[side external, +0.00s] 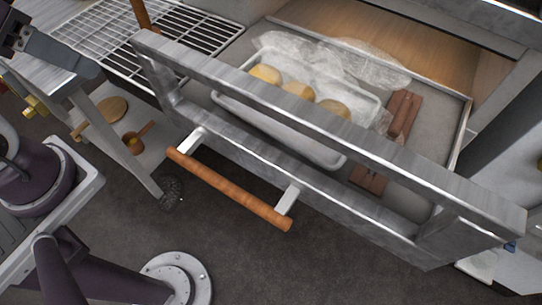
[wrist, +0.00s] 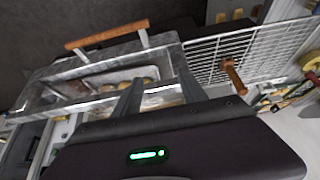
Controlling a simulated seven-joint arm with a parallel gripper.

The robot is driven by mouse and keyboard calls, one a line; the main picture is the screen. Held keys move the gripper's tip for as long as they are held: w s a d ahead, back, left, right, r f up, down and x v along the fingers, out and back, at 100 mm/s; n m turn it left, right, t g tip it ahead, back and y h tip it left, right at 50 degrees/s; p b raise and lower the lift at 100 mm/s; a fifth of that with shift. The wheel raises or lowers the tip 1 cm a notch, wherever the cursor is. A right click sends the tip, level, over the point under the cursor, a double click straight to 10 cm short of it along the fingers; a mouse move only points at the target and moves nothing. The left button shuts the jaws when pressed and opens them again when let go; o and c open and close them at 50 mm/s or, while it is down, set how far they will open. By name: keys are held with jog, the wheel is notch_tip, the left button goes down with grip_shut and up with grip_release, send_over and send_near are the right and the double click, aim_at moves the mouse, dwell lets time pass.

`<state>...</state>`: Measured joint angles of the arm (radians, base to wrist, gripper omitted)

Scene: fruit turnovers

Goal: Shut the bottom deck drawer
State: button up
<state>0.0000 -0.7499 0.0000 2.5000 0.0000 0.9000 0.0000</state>
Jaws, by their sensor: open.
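The bottom deck drawer (side external: 330,125) is a grey metal frame, pulled well out of its housing in the side external view. A wooden bar handle (side external: 228,188) on two metal posts runs along its front. The drawer (wrist: 58,103) and its handle (wrist: 107,35) also show at the upper left in the wrist view. My gripper (wrist: 160,90) is open, its two grey fingers apart, with nothing seen between them. The fingers overlap the drawer in the picture, but I cannot tell their distance from it. In the side external view a dark and grey part of my arm's end shows at the top left, apart from the handle.
In the drawer lie a white tray (side external: 290,127) with golden pastries, clear wrap (side external: 335,62) and a brown block (side external: 403,113). A wire rack (side external: 130,38) and an upright wooden handle (side external: 146,15) stand beside it. Dark floor (side external: 130,215) lies open before the drawer.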

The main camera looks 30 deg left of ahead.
aim_at(268, 164)
dwell(0.4)
